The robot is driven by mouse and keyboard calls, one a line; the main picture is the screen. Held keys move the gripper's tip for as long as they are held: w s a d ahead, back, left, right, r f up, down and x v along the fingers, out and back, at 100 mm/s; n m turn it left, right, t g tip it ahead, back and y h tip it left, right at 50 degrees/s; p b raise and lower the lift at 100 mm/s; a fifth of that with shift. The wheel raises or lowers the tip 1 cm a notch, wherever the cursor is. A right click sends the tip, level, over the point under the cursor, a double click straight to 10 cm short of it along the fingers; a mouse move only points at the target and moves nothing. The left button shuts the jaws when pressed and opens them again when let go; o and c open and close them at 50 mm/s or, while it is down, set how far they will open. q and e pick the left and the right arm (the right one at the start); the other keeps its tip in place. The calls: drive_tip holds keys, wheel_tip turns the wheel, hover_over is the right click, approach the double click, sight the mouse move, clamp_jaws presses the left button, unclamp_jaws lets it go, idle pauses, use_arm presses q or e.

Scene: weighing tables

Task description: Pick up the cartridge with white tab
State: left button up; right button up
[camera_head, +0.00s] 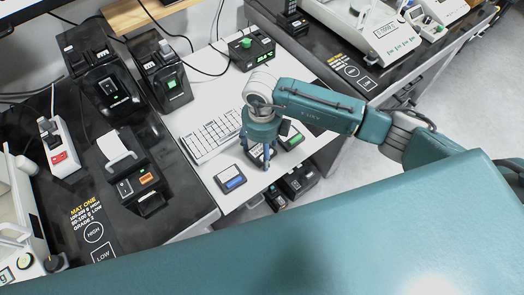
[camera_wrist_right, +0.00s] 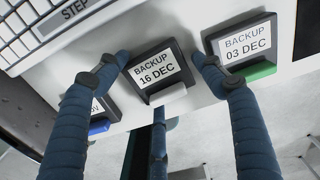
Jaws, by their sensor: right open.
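The cartridge with the white tab (camera_wrist_right: 157,66) lies on the white tabletop in the right wrist view, its label reading "BACKUP 16 DEC". Its white tab (camera_wrist_right: 168,96) faces the table's front edge. My right gripper (camera_wrist_right: 160,58) is open, with one blue finger at each side of this cartridge and a third finger by the tab side. I cannot tell whether any finger touches it. In the head view my right gripper (camera_head: 261,158) points down over the cartridge and hides most of it. My left gripper is not in view.
A cartridge with a blue tab (camera_head: 230,178) lies to the left and one with a green tab (camera_head: 291,135) to the right, both close to my fingers. A keyboard (camera_head: 212,134) lies behind. A green-display device (camera_head: 250,49) stands further back. The white table's front edge (camera_head: 243,203) is close.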

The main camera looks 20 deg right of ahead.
drive_tip(key=c, duration=0.9)
drive_tip(key=shift+r, duration=0.1)
